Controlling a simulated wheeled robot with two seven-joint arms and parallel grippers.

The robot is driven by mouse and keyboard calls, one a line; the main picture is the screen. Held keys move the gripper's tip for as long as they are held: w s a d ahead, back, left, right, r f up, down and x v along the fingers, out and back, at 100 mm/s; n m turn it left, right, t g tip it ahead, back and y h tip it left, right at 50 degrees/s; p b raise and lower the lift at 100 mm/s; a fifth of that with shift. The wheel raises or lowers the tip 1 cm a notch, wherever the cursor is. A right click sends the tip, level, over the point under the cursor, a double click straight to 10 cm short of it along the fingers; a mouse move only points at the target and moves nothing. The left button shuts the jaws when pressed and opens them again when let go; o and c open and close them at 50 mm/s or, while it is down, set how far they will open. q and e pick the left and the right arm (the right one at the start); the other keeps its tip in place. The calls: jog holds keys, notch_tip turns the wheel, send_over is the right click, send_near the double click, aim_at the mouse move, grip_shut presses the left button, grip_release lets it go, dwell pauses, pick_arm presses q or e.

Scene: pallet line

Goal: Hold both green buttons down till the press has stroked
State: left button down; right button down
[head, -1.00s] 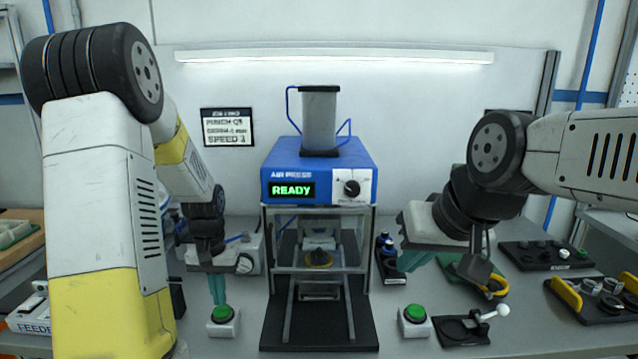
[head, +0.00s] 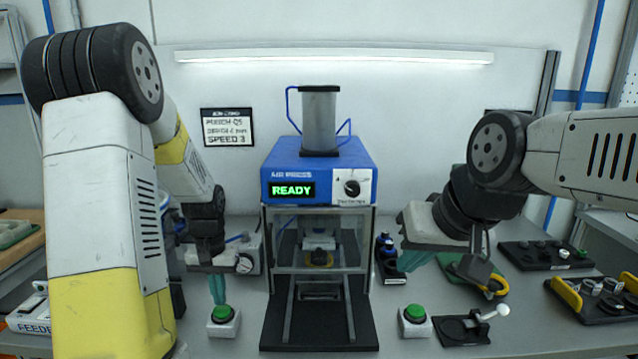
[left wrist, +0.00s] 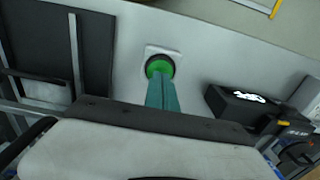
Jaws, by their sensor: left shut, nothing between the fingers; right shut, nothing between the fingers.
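The left green button (head: 223,313) sits on a white box left of the press. The right green button (head: 414,312) sits on a matching box to the right. The blue air press (head: 318,180) stands between them, and its display reads READY. My left gripper (head: 218,303) is shut, its teal fingertips at the left button's back edge in the head view. In the left wrist view its fingers (left wrist: 162,85) overlap the green button (left wrist: 159,66); contact cannot be told. My right gripper (head: 402,268) is shut, above and behind the right button, apart from it.
A black fixture with a white-knobbed lever (head: 503,310) stands right of the right button. Trays of parts (head: 545,254) lie further right. A sign (head: 227,127) hangs on the wall. A dark base plate (head: 318,335) extends in front of the press.

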pick_arm(q)
jog(key=shift+f, duration=0.95)
dwell(0.3)
pick_arm(e)
jog(key=w+d+f+g+h, duration=0.1)
jog(key=w+d+f+g, duration=0.3)
jog(key=w, duration=0.6)
jog(key=shift+w+d+f+m+g+h, duration=0.1)
jog(key=shift+w+d+f+g+h, duration=0.2)
jog(key=shift+w+d+f, duration=1.8)
jog(key=shift+w+a+f+m+g+h, duration=0.15)
jog(key=shift+w+f+g, duration=0.25)
jog(key=shift+f, duration=3.55)
jog(key=shift+w+d+f+m+g+h, duration=0.15)
jog(key=shift+w+d+f+g, duration=0.6)
jog(key=shift+f, duration=2.3)
